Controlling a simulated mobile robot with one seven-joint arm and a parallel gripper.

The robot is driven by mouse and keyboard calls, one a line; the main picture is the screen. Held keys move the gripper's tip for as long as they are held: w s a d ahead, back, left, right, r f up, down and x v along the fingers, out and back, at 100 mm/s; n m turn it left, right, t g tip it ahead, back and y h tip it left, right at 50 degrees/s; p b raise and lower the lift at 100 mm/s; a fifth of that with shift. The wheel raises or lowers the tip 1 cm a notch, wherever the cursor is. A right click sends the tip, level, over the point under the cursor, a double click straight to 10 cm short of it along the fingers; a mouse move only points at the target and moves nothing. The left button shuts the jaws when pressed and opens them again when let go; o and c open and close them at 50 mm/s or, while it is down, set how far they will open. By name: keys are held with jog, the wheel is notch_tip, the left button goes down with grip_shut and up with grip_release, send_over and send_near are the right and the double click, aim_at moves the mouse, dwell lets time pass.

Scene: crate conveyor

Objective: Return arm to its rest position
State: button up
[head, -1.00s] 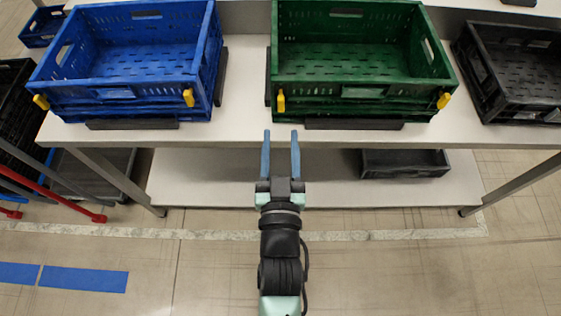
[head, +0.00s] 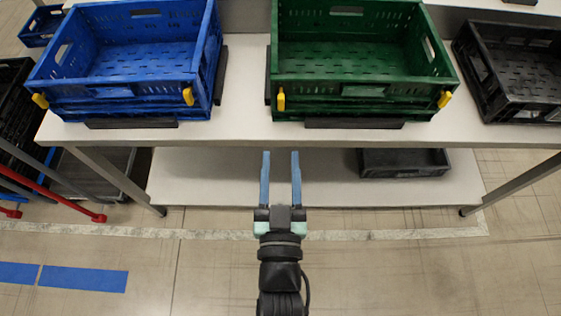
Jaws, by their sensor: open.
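My gripper (head: 280,156) is in the lower middle of the head view. Its two blue fingers stand apart with nothing between them. It points forward, in front of the table's near edge, and touches nothing that I can see. My arm runs back from it to the bottom edge of the picture.
A blue crate (head: 128,104) and a green crate (head: 318,104) stand empty on the white table (head: 238,128). A black crate (head: 490,82) is at the right. A dark tray (head: 404,170) lies on the lower shelf (head: 220,182). A red-railed cart (head: 70,204) is at left.

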dwell(0.3)
jog(key=w+r+t+p, duration=0.2)
jog(key=w+r, duration=0.1)
jog(key=r, duration=0.8)
jog(key=w+r+t+p, duration=0.1)
jog(key=w+r, duration=0.2)
jog(key=r, duration=0.8)
jog(key=w+r+t+p, duration=0.2)
jog(key=w+r, duration=0.1)
jog(key=r, duration=0.9)
jog(key=s+r+t+p, duration=0.1)
jog(key=s+r, duration=0.3)
jog(key=r, duration=0.9)
jog(key=s+r+t+p, duration=0.2)
jog(key=s+r, duration=0.3)
jog(key=r, duration=0.8)
jog(key=shift+t, duration=0.7)
jog(key=shift+f, duration=0.1)
